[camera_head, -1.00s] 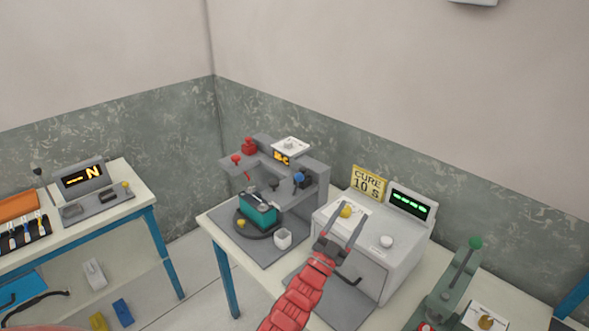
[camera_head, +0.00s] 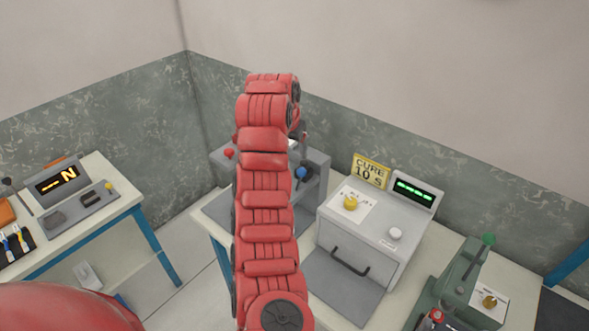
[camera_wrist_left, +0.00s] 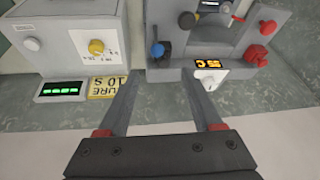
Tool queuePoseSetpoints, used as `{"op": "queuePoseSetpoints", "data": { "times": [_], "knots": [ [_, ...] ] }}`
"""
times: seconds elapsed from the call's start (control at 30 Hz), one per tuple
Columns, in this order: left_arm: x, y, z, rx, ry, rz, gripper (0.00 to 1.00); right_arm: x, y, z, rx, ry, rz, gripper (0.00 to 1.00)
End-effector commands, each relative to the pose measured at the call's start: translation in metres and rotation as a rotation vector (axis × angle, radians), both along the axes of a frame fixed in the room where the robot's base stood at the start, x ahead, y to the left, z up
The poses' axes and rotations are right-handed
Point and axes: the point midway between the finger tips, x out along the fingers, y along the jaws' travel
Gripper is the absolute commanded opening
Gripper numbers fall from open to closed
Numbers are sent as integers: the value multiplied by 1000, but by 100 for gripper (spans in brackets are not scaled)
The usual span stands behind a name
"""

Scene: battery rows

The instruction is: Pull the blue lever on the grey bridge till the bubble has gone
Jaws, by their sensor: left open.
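The grey bridge (camera_head: 318,168) stands on the middle table, mostly covered by my red left arm in the head view. The blue lever's round knob (camera_head: 301,172) shows just right of the arm. In the left wrist view, the blue knob (camera_wrist_left: 157,49) lies between and beyond the fingertips of my open, empty left gripper (camera_wrist_left: 162,74). The gripper appears apart from it. The bridge (camera_wrist_left: 222,72) also shows there, with an amber display and red knobs. The teal block under the bridge is hidden by my arm, and no bubble can be made out.
A white box oven (camera_head: 365,235) with a yellow knob, handle and green display stands right of the bridge. A yellow "CURE 10 S" sign (camera_head: 370,171) stands behind it. A green lever press (camera_head: 465,275) is further right. Another table (camera_head: 95,215) stands left.

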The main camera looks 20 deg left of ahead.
Motion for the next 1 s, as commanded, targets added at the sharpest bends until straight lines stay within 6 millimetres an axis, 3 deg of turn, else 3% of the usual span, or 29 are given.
{"op": "queuePoseSetpoints", "data": {
  "times": [0.17,0.83,0.9,1.0],
  "knots": [
    [-3,-1,-8,-10,24,-1,67,0,0,-3,0,0,0,91],
    [29,0,-84,-13,17,-1,67,0,0,-23,0,0,0,91],
    [35,-3,-94,-14,29,-3,67,0,0,-5,0,0,0,91],
    [44,-2,-114,-15,25,-1,67,0,0,4,0,0,0,91]
  ]
}}
